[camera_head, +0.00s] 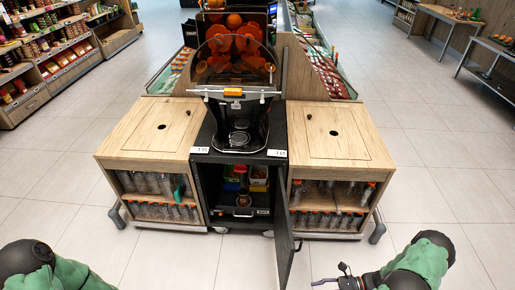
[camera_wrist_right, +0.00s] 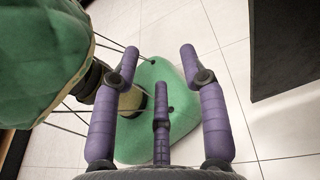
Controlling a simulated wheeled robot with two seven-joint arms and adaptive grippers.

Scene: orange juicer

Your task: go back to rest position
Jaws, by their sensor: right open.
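My right gripper (camera_head: 328,277) shows at the bottom of the head view, low and in front of the open cabinet door. In the right wrist view my right gripper (camera_wrist_right: 160,62) has its purple fingers spread, with nothing between them. It hangs above the floor and my own green base. My left arm shows only as a green and black part at the bottom left of the head view; its gripper is out of the frame. The orange juicer (camera_head: 236,90) stands on a black cabinet (camera_head: 215,150) in the middle, with oranges behind its clear cover.
The cabinet door (camera_head: 285,232) stands open toward me, close to my right gripper. Wooden counters with bottles (camera_head: 150,195) flank the cabinet; the right one also holds bottles (camera_head: 330,205). Floor (camera_head: 440,190) is clear to the right. A dark panel (camera_wrist_right: 285,45) stands near the right wrist.

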